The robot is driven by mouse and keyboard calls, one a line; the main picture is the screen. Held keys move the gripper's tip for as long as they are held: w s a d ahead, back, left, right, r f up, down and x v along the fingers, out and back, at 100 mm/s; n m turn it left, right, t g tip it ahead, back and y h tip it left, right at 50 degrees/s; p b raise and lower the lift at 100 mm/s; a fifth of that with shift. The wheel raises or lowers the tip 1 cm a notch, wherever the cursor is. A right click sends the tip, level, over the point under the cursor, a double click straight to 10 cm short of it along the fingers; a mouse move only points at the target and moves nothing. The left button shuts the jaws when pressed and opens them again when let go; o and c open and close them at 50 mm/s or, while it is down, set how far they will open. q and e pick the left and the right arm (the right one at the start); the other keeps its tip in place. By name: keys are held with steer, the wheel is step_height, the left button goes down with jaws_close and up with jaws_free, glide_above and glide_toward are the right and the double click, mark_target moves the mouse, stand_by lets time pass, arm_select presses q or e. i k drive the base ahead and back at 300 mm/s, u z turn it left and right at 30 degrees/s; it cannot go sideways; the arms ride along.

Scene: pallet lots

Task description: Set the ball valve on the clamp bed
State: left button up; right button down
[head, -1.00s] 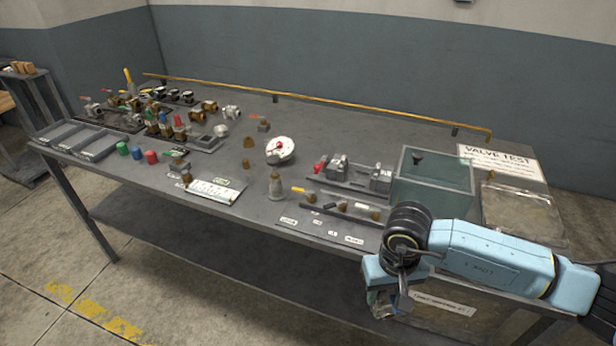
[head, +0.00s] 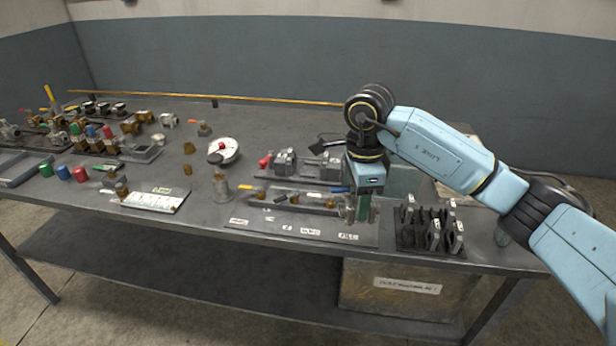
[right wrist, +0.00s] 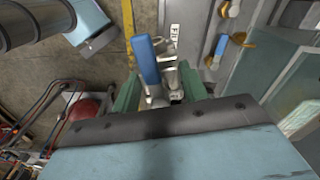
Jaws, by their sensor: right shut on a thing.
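My right gripper (head: 362,210) hangs over the front right of the bench, fingers down, shut on the ball valve. In the right wrist view, the valve's blue lever (right wrist: 146,62) and silver body (right wrist: 170,78) show between the green fingers (right wrist: 158,92). In the head view, the blue lever (head: 338,190) sticks out left of the fingers. What looks like the clamp bed, a dark plate with two grey blocks (head: 285,161) and a red handle (head: 265,161), lies behind and left of the gripper, partly hidden by it. My left gripper is out of view.
A dark rack (head: 418,240) with several upright metal plates stands right of the gripper. A glass-sided tank (head: 408,182) is behind my arm.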

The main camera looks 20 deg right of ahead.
mark_target(309, 171)
steer(key=i, duration=1)
